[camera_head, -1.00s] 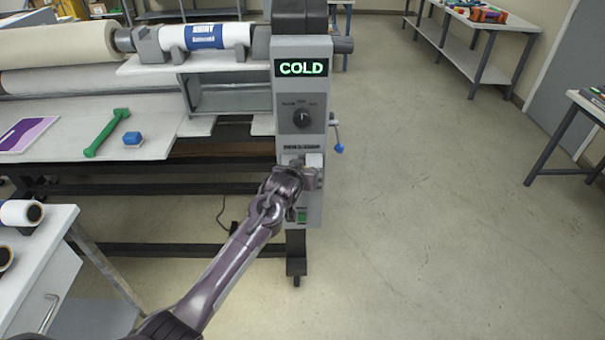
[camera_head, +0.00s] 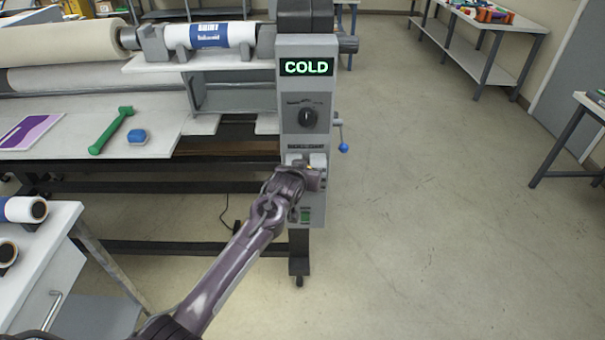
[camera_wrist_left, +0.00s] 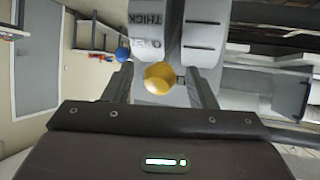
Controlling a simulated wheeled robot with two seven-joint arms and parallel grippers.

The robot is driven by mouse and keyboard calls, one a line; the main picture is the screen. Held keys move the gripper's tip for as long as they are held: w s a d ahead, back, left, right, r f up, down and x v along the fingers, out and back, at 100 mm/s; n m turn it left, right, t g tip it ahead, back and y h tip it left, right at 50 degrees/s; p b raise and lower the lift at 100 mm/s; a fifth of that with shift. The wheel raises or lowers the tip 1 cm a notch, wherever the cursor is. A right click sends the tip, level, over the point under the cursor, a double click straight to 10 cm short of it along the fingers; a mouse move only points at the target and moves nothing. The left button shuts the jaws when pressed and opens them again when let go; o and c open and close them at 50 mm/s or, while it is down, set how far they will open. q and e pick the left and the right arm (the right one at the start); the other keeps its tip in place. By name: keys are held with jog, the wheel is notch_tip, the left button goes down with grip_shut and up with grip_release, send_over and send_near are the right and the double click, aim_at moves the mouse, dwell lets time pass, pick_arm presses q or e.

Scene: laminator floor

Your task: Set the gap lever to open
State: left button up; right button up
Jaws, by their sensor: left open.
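The gap lever shows as a yellow ball knob (camera_wrist_left: 158,78) in the left wrist view, in front of a grey panel marked THICK and OPEN (camera_wrist_left: 148,22). My left gripper (camera_wrist_left: 162,84) is open, with one finger on each side of the knob. I cannot tell whether either finger touches it. In the head view my left gripper (camera_head: 314,180) is at the lower front of the grey control column (camera_head: 307,98), and it hides most of the lever. My right gripper is not in view.
A COLD display (camera_head: 306,67) and a dark dial (camera_head: 308,118) sit above my gripper. A blue-knobbed crank (camera_head: 343,147) juts from the column's right side; its blue ball (camera_wrist_left: 122,54) also shows in the wrist view.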

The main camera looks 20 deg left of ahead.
pick_arm(q)
jog(key=b+v, duration=0.1)
jog(key=v, duration=0.5)
jog(key=shift+s+r, duration=0.2)
jog(key=shift+s, duration=0.1)
jog(key=s+a+f+g+b, duration=0.15)
jog(key=s+f, duration=0.35)
jog(key=f, duration=0.7)
jog(key=s+f+m+g, duration=0.15)
jog(key=s+f, duration=0.35)
jog(key=f, duration=0.7)
jog(key=s+a+f+g, duration=0.15)
jog(key=s+f, duration=0.35)
jog(key=f, duration=0.7)
jog(key=s+a+f+g+b, duration=0.1)
jog(key=s+f+g, duration=0.1)
jog(key=s+f, duration=0.7)
jog(key=s+f+g, duration=0.2)
jog(key=s+f, duration=0.5)
jog(key=s, duration=0.4)
jog(key=s+f+g, duration=0.1)
jog(key=s+f, duration=0.2)
jog(key=s, duration=0.7)
jog(key=s+a+f+m+g, duration=0.1)
jog(key=s+f+g, duration=0.1)
jog(key=s, duration=0.8)
jog(key=shift+f+b, duration=0.4)
jog(key=shift+f, duration=0.3)
